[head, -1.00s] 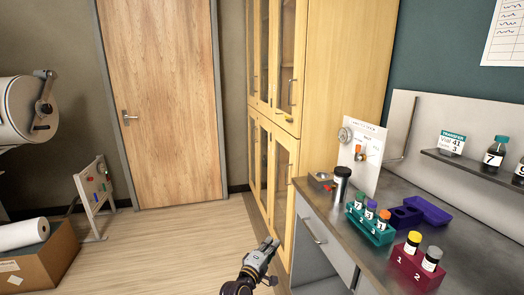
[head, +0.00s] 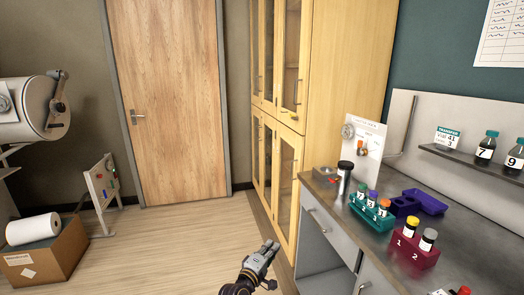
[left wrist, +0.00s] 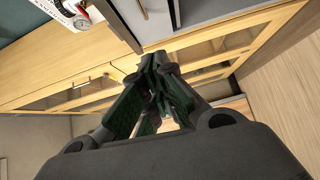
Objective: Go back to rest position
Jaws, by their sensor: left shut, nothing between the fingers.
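My left gripper (head: 268,250) is in the lower middle of the head view, in free air to the left of the bench. Its fingers are together and nothing is between them. The left wrist view shows the same dark fingers (left wrist: 160,90) closed, with the wooden cabinet and bench front behind them. My right gripper does not show in either view.
The grey bench (head: 345,215) on the right holds a teal rack (head: 370,214), a maroon rack (head: 414,252), a purple tray (head: 426,202) and a black-capped cylinder (head: 343,180). A tall wooden cabinet (head: 345,70) stands behind. A cardboard box (head: 45,255) is at left. Floor between is clear.

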